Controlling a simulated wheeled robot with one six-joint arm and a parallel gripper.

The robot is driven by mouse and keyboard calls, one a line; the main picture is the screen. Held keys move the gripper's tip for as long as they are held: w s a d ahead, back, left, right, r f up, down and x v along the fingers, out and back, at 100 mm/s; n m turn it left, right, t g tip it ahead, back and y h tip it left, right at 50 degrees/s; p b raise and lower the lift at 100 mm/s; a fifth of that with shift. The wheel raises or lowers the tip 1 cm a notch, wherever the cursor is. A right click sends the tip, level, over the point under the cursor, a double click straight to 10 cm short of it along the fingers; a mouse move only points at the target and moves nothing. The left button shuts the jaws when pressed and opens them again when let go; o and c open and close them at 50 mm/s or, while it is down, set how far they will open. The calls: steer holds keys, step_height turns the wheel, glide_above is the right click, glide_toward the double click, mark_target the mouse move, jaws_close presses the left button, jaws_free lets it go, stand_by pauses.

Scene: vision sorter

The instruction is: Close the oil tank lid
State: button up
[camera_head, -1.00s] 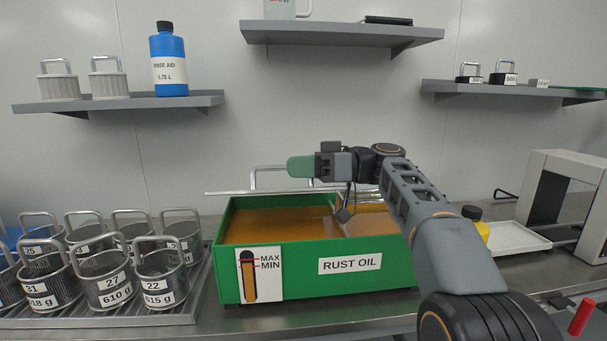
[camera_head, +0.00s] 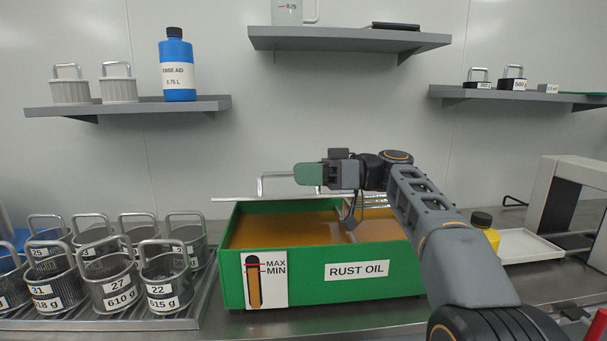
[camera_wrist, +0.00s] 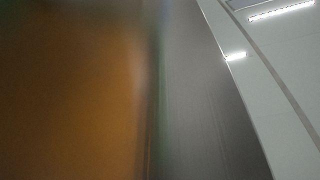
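The oil tank (camera_head: 300,264) is a green open-topped box labelled RUST OIL, with brownish-orange oil inside. Its lid (camera_head: 240,199) shows as a thin grey plate, nearly edge-on, along the tank's back edge and sticking out past the left side. A bar handle (camera_head: 262,183) rises from the lid. My gripper (camera_head: 303,174), with green fingers, points left just above the lid, in front of the handle's right part. Whether it touches the handle or is open I cannot tell. In the wrist view blurred orange oil and a grey metal surface (camera_wrist: 195,100) appear; no fingers show there.
Several wire baskets (camera_head: 110,283) with handles stand on a ribbed rack left of the tank. A yellow bottle (camera_head: 488,235) and a white tray (camera_head: 527,246) are at the right. Shelves (camera_head: 350,39) hang on the wall above.

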steer(key=w+d+p, duration=0.1)
steer(key=d+p, duration=0.1)
steer(key=d, duration=1.1)
steer(key=shift+w+d+p, duration=0.35)
steer(key=shift+p, duration=0.05)
